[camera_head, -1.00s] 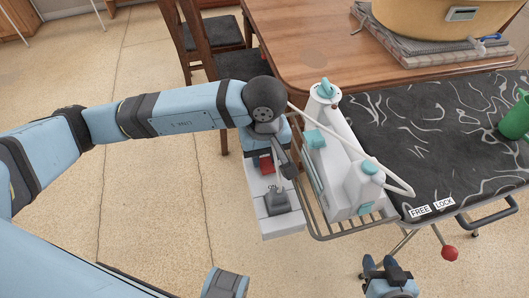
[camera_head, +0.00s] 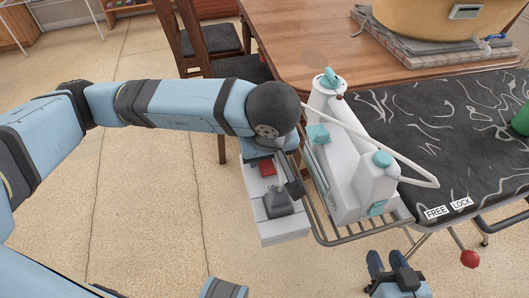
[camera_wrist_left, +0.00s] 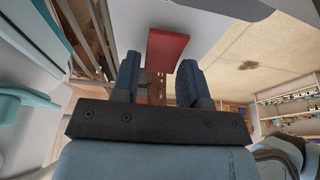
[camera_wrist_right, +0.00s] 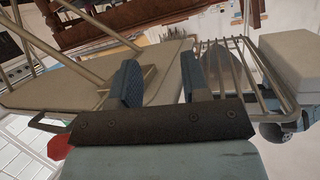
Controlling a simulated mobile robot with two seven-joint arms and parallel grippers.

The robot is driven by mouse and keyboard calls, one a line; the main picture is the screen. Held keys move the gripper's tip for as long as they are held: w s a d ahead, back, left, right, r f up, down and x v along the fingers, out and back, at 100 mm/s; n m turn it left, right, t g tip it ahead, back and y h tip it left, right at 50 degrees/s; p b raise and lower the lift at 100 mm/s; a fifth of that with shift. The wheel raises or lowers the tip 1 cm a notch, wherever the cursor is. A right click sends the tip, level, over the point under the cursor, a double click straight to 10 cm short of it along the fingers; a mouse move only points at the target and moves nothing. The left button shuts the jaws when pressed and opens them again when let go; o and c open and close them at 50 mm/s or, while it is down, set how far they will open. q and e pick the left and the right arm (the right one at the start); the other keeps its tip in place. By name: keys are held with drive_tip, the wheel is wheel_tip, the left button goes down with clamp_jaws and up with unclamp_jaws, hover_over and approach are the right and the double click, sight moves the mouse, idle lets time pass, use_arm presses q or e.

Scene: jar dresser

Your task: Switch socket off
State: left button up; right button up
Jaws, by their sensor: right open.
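The socket is a white box (camera_head: 284,230) at the left end of the ironing board, with a grey plug (camera_head: 277,201) on its top. Its red switch (camera_head: 267,168) lies on the same top, just below my left wrist in the head view. In the left wrist view the red switch (camera_wrist_left: 166,47) is just beyond the fingertips of my left gripper (camera_wrist_left: 158,72). Those fingers are apart with nothing between them; contact cannot be told. My right gripper (camera_head: 388,262) is open and empty below the board's front edge, and its parted fingers show in the right wrist view (camera_wrist_right: 160,82).
A white and teal steam iron unit (camera_head: 345,165) stands on the wire rack (camera_head: 350,238) right beside the socket. The dark patterned ironing board (camera_head: 420,140) extends right, with a red knob (camera_head: 470,259) below. A wooden table (camera_head: 290,35) and chairs stand behind. Open floor lies left.

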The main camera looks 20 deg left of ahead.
use_arm(q)
drive_tip(key=shift+o, duration=1.1)
use_arm(e)
drive_tip(key=shift+d, duration=0.1)
use_arm(q)
drive_tip(key=p+v, duration=0.3)
drive_tip(key=v, duration=1.1)
use_arm(e)
drive_tip(key=shift+s+d+f+g+h, duration=0.3)
drive_tip(key=shift+d+f, duration=0.05)
drive_tip(key=shift+f, duration=0.2)
drive_tip(key=shift+s+d+f+g+h, duration=0.3)
drive_tip(key=shift+d+f, duration=0.05)
drive_tip(key=shift+f, duration=0.2)
drive_tip(key=shift+r, duration=0.2)
